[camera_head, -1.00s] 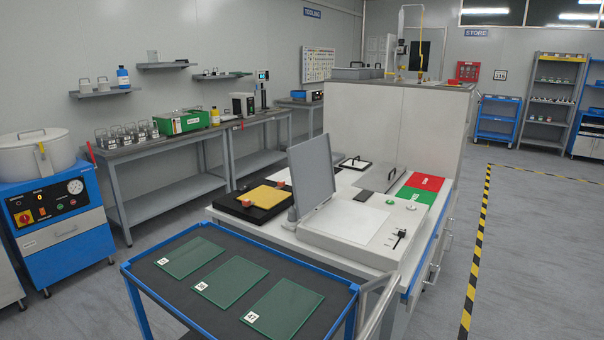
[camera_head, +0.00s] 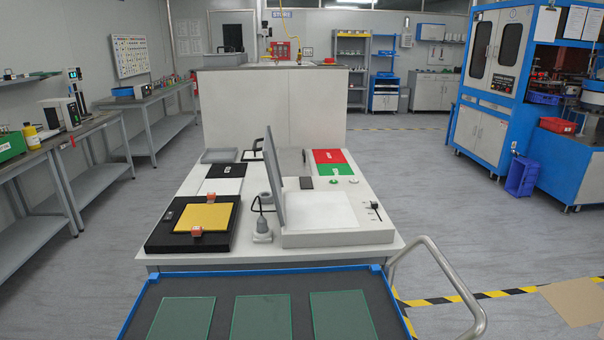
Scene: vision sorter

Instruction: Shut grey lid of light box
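The light box (camera_head: 322,213) stands on the white workbench with its pale top panel showing. Its grey lid (camera_head: 274,181) stands raised and nearly upright along the left side of the box, seen almost edge-on. Neither of my grippers shows in the head view, so nothing of mine is seen touching the lid or the box.
A blue-rimmed cart (camera_head: 251,274) with several dark green glass plates stands in front of the workbench (camera_head: 341,191). Left of the box lies a black device (camera_head: 164,239) with a yellow sheet (camera_head: 208,217). A metal handle (camera_head: 450,280) sticks out at right.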

